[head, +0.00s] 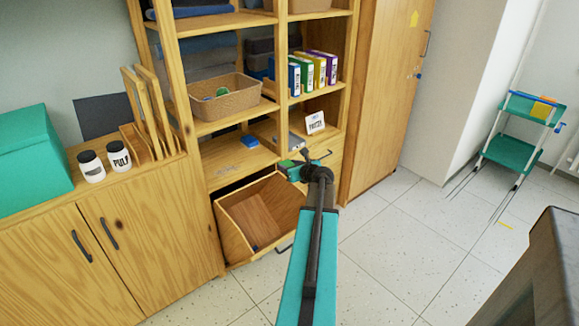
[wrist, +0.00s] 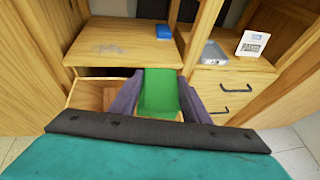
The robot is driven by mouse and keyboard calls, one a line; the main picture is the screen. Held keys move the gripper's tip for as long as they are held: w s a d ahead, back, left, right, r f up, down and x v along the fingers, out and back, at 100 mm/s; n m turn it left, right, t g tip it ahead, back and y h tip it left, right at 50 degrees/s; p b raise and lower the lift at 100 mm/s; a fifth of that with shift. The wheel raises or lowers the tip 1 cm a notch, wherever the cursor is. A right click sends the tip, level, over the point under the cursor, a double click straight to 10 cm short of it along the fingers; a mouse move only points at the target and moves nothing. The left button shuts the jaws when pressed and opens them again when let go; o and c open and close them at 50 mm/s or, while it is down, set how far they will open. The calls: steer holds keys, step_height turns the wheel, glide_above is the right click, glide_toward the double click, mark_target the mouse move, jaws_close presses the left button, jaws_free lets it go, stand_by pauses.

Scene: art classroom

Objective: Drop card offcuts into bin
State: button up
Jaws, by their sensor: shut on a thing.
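My gripper (head: 290,168) is shut on a green block-like piece (wrist: 158,92), probably the card offcuts. It also shows as a small green patch in the head view (head: 287,163). The piece sits between the two dark fingers in the wrist view. An open, tilted-out wooden bin (head: 232,232) is at the bottom of the shelf unit. Its inside looks empty apart from a small dark bluish patch low down. In the head view my gripper appears above the bin's right side. In the wrist view the bin (wrist: 84,98) is partly hidden behind the green piece and left finger.
A shelf (head: 225,172) with a blue item (head: 250,141) lies just above the bin. Closed drawers (wrist: 233,88) stand to its right, below a grey tray (wrist: 213,53) and a label card (wrist: 253,43). A wicker basket (head: 235,105) is higher up.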

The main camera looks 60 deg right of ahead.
steer(key=o, duration=1.1)
steer(key=v, duration=1.4)
steer(key=shift+w, duration=0.2)
stand_by(0.7)
